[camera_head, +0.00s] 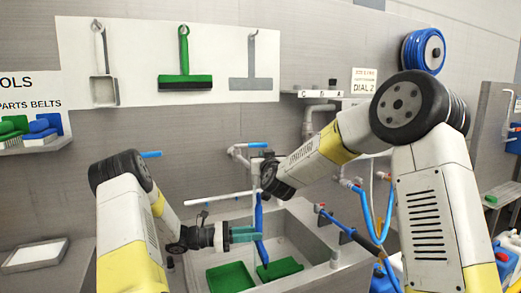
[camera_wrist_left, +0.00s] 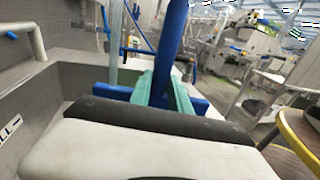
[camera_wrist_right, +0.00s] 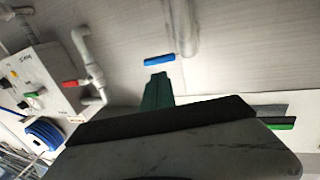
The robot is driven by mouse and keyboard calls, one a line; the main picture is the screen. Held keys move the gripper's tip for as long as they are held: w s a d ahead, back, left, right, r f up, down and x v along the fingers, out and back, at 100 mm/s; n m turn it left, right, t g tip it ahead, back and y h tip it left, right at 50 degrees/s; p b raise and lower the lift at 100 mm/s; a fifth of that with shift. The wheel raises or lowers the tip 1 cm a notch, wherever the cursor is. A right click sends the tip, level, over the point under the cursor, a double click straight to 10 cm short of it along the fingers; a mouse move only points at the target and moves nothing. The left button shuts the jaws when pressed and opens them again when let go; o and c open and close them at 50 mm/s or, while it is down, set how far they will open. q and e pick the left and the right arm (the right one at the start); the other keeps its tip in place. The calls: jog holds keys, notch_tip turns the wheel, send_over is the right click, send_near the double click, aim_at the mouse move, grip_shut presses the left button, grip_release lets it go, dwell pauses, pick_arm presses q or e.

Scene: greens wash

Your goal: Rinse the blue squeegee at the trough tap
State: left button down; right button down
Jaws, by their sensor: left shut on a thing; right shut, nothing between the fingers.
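My left gripper (camera_head: 246,234) has its teal fingers shut on the handle of the blue squeegee (camera_head: 260,222), which it holds near upright over the trough (camera_head: 212,236). In the left wrist view the squeegee (camera_wrist_left: 172,38) rises between the fingers (camera_wrist_left: 163,90), with a blue crosspiece behind them. The trough tap (camera_head: 240,153) has a blue lever and stands on the back wall. A pale vertical strip beneath it may be water. My right gripper (camera_head: 267,168) is beside the tap; its teal fingers (camera_wrist_right: 158,90) are shut and empty, pointing toward a blue lever (camera_wrist_right: 159,60).
Green items (camera_head: 231,277) lie in the trough. A green squeegee (camera_head: 184,80) hangs on the white tool board (camera_head: 135,55). Blue hoses (camera_head: 365,213) and valves stand right of the trough. A white tray (camera_head: 35,256) rests on the left counter.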

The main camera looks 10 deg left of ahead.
jog(key=n, duration=1.8)
send_near(262, 145)
jog(key=x, duration=0.3)
jog(key=a+x, duration=0.1)
jog(key=x, duration=0.3)
jog(key=shift+s+f, duration=0.15)
jog(key=shift+s, duration=0.1)
jog(key=shift+w+n+g+y, duration=0.3)
jog(key=shift+w+n+y, duration=0.25)
jog(key=shift+y, duration=0.25)
jog(key=shift+w+a, duration=0.1)
jog(key=shift+w, duration=0.7)
jog(key=shift+w+d, duration=0.1)
jog(key=shift+d, duration=0.1)
